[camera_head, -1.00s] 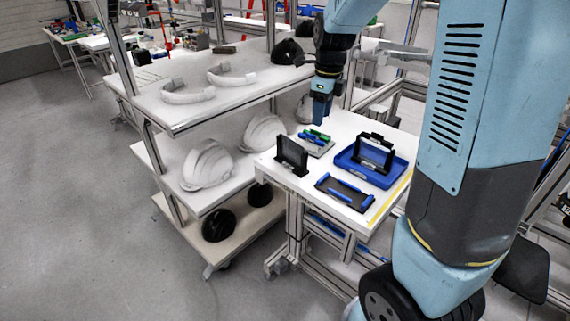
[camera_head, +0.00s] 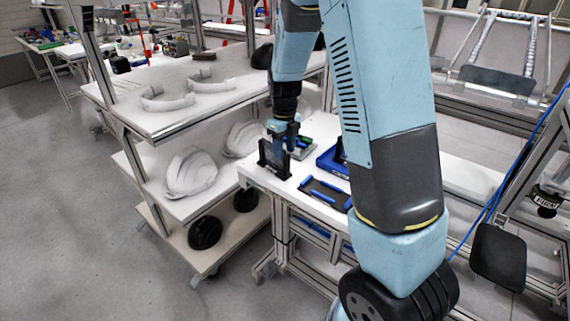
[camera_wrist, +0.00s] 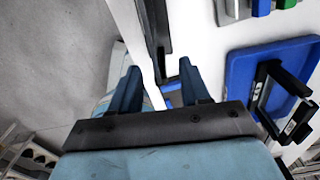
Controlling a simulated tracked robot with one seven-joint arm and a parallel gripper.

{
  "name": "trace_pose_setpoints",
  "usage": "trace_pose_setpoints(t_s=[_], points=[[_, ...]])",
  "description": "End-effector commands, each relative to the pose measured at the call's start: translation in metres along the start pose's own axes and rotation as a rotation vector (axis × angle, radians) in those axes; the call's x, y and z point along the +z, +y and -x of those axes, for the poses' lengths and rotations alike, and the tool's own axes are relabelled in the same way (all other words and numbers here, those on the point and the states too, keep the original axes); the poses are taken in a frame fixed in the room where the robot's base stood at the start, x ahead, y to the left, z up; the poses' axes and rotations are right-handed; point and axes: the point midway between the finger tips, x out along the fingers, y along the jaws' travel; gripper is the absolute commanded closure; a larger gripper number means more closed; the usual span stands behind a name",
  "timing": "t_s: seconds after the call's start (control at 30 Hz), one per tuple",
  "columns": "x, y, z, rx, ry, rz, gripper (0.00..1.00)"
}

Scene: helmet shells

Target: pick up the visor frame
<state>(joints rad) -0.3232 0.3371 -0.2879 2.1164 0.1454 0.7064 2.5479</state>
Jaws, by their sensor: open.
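A black upright frame, which I take as the visor frame (camera_head: 272,159), stands at the left edge of the white table. In the wrist view the dark strip (camera_wrist: 154,35) ahead of my fingers appears to be this frame, seen from above. In the wrist view my gripper (camera_wrist: 158,82) is open, with the strip's near end just beyond the fingertips. I cannot tell whether they touch. Nothing is held.
A blue tray (camera_wrist: 240,72) bears another black frame (camera_wrist: 262,90). A flat black and blue holder (camera_head: 325,193) lies near the table's front. Blue and green pieces (camera_head: 302,143) lie behind. A shelf rack (camera_head: 205,95) with white helmet shells (camera_head: 190,172) stands close on the left.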

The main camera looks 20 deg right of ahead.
Motion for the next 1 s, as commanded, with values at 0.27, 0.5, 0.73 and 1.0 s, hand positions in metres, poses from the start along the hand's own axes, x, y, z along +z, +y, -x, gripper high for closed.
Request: trace_pose_setpoints(t_s=[0.27,0.5,0.73,1.0], points=[[-0.002,0.000,-0.021,0.001,0.003,-0.001,0.54],[-0.003,0.000,-0.051,0.001,0.002,-0.001,0.54],[-0.002,0.000,-0.056,0.000,0.000,-0.001,0.54],[-0.002,0.000,-0.056,0.000,0.000,-0.001,0.70]])
